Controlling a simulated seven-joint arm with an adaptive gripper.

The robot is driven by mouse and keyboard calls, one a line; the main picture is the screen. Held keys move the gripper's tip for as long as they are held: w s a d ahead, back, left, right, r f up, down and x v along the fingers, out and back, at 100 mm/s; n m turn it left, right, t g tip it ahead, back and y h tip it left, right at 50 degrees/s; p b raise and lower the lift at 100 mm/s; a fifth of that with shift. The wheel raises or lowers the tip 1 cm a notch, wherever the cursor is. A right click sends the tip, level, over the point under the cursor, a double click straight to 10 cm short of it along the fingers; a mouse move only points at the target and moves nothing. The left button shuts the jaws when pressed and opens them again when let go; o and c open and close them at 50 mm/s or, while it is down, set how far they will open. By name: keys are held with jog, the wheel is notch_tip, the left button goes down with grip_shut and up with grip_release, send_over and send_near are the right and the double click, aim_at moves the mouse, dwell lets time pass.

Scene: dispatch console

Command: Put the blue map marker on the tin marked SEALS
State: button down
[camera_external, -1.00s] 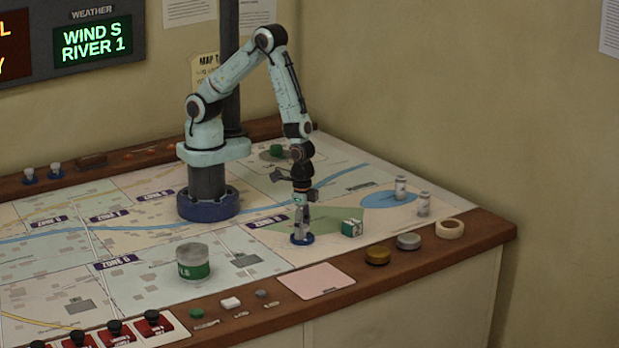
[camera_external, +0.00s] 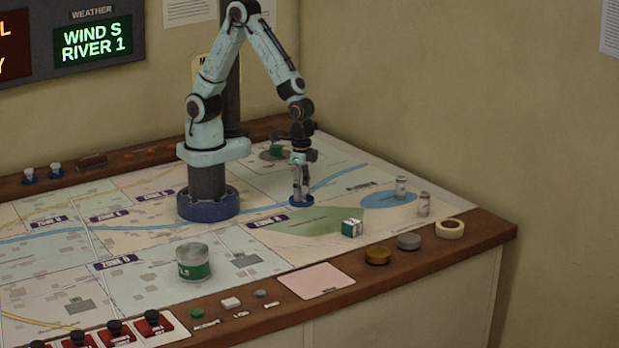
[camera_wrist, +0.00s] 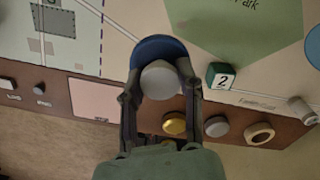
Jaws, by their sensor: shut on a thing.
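The blue map marker (camera_external: 301,202) has a round blue base and a pale grey knob. My gripper (camera_external: 300,176) is shut on it over the map. In the wrist view the blue base (camera_wrist: 152,48) and the grey knob (camera_wrist: 160,80) show between the fingertips of my gripper (camera_wrist: 159,86). Whether the base touches the map I cannot tell.
A green-and-white numbered cube (camera_external: 352,228) stands right of the marker. Brass (camera_external: 377,256) and grey (camera_external: 409,241) discs and a tape roll (camera_external: 450,229) lie along the wooden edge. The map between marker and tin is mostly clear.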

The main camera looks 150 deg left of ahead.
jog(key=s+d+r+m, duration=0.3)
jog(key=d+m, duration=0.2)
jog(key=d, duration=0.2)
jog(key=s+d+r+m, duration=0.3)
jog(key=d+r+m, duration=0.15)
jog(key=d, duration=0.35)
jog(key=s+d+r+m, duration=0.3)
jog(key=d+m, duration=0.2)
jog(key=d, duration=0.2)
send_over(192, 249)
jog(key=shift+m, duration=0.25)
notch_tip(192, 249, down, 10)
jog(key=shift+s+r, duration=0.15)
jog(key=shift+w+f, duration=0.2)
jog(key=shift+f, duration=1.6)
jog(key=shift+f, duration=0.15)
jog(key=c, duration=0.8)
grip_release()
jog(key=shift+o, duration=0.3)
